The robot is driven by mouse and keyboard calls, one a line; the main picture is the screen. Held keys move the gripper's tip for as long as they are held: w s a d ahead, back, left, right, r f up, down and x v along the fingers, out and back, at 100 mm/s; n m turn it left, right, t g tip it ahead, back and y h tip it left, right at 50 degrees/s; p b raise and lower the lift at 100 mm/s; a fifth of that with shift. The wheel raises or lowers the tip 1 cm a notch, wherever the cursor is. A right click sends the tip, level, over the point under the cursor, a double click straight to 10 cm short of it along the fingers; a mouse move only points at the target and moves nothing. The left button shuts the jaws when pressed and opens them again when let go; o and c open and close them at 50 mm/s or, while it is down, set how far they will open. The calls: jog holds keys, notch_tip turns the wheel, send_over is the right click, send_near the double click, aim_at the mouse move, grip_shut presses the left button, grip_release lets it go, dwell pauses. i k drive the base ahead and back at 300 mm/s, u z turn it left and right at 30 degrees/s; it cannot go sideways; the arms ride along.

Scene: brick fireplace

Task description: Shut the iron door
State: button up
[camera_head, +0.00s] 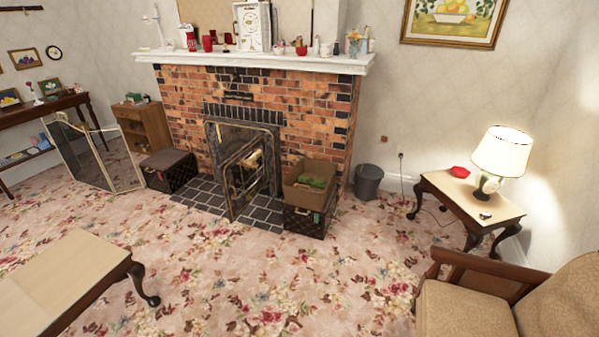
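The iron door (247,171) is a dark panel with a brass-coloured frame at the opening of the brick fireplace (310,110). It stands ajar, swung out from the opening over the dark tiled hearth (262,213). Pale logs or a similar shape show behind its frame, and its handle is too small to make out. My gripper is not in view, so its state and its distance from the door do not show.
A box with green things (311,182) sits on a dark case right of the door. A low table (70,275) and armchair (480,300) flank open carpet (270,285).

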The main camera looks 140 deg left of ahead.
aim_at(251, 173)
jog(key=u, duration=5.2)
jog(key=i, duration=2.1)
jog(key=u, duration=0.75)
jog(key=i, duration=0.95)
jog(key=z, duration=0.35)
jog(key=i, duration=0.85)
jog(key=z, duration=0.5)
